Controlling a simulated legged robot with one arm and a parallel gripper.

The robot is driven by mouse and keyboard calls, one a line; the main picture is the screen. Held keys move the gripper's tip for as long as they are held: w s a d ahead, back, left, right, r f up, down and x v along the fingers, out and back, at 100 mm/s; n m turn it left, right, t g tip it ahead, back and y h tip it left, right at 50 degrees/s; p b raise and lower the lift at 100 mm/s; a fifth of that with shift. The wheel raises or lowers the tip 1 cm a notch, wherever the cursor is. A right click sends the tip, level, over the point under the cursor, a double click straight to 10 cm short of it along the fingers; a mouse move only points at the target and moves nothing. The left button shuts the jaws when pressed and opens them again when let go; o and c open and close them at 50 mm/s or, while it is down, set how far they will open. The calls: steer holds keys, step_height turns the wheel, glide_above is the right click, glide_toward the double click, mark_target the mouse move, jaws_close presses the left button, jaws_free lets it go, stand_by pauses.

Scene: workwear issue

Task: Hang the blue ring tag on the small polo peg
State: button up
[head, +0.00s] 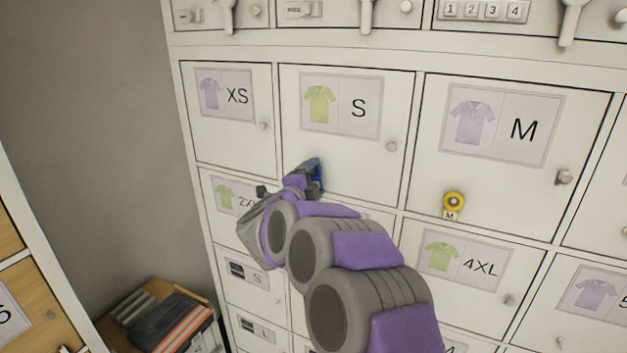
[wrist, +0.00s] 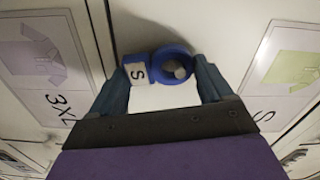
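The blue ring tag (wrist: 157,54) is in the wrist view, with its white label (wrist: 138,74) marked S. Its ring surrounds the grey small polo peg (wrist: 181,72), which shows through the hole. The label points away from the ring toward the picture's left. My gripper (wrist: 163,80) has its fingers spread wide, one beyond the label and one beside the ring. The tag lies between the fingertips; any light contact is hard to judge. In the head view my gripper (head: 316,174) is at the lower left of the green-shirt S door (head: 355,160), with little of the tag visible.
A yellow ring tag (head: 454,202) marked M hangs on the purple-shirt M door (head: 500,195). Door knobs stick out, including the S door's (head: 391,146). My arm covers doors below. A box of dark folders (head: 165,325) stands at lower left.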

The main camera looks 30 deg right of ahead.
steer(key=o, duration=0.3)
steer(key=shift+a, duration=0.15)
steer(key=shift+o, duration=0.2)
